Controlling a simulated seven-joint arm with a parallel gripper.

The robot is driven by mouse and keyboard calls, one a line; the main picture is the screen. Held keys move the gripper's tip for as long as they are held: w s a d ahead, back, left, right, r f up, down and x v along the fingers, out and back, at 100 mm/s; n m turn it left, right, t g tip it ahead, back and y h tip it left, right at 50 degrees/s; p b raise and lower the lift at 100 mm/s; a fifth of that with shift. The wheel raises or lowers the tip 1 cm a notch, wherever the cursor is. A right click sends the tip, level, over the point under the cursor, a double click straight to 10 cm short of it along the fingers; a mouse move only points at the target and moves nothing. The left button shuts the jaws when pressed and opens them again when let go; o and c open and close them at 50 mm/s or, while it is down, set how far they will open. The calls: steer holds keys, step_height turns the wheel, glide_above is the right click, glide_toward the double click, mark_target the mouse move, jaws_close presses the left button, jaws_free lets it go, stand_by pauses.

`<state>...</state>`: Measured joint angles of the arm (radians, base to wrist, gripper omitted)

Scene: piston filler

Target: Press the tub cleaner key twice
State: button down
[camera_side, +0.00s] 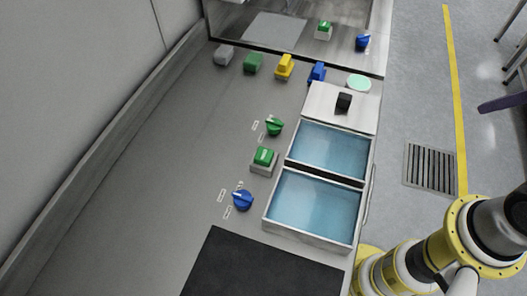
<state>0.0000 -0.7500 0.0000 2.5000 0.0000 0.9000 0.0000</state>
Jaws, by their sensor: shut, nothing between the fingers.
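A green push key (264,157) on a light square base sits on the grey worktop, just left of the two tubs. The key stands up from its base, and no label on it can be read. The rear tub (287,158) and the front tub (267,214) are open boxes with light blue insides. A second green key (324,28) on a light base stands at the back, behind the metal edge. I cannot tell from markings which one is the tub cleaner key. My gripper is outside the picture; only part of my arm shows at the lower right.
A green knob (274,126) and a blue knob (242,200) flank the nearer key. Grey (224,55), green (253,63), yellow (284,66) and blue (317,72) blocks line the back. A lid with a black handle (344,101) lies behind the tubs. The left worktop is clear.

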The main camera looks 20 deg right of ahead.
stand_by(0.8)
steer(key=w+a+r+n+t+y, duration=0.25)
steer(key=w+a+r+n, duration=0.3)
steer(key=w, duration=0.45)
steer(key=w+a+r+n+t+y, duration=0.2)
steer(key=w+a+r+n+t, duration=0.25)
steer(key=w+a, duration=0.35)
steer(key=w+a+f+n+g, duration=0.2)
steer(key=w+a+f, duration=0.3)
steer(key=a+f, duration=0.25)
steer(key=s+a+f+n+g, duration=0.2)
steer(key=s+a+f, duration=0.3)
steer(key=a+f, duration=0.4)
steer(key=shift+a, duration=1.25)
